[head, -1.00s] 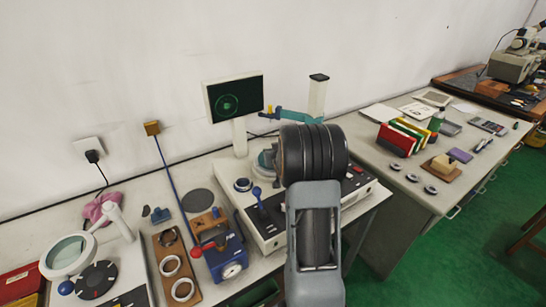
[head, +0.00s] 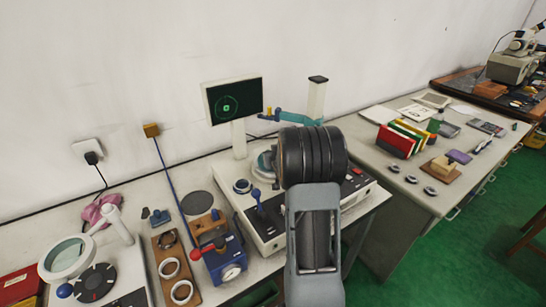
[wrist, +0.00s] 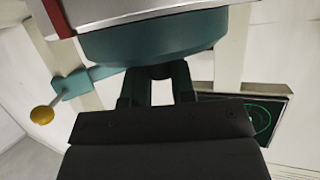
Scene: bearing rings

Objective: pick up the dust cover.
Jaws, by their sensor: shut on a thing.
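The dust cover looks like a teal round cap with a dark knob on it. It fills the top of the wrist view (wrist: 150,42), against a silver round part. My gripper (wrist: 158,85) has its two dark fingers on either side of the knob and is shut on it. In the head view the teal cap (head: 264,160) shows only partly, at the left edge of my dark wrist. My fingers are hidden there. I cannot tell whether the cap is clear of the silver part.
The cap is at a white bench instrument (head: 266,232) with a blue lever (head: 257,195). A teal arm (head: 298,119) on a white post (head: 316,97) and a monitor (head: 233,101) stand close behind. A ring rack (head: 174,266) lies left. The second desk (head: 365,155) is at right.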

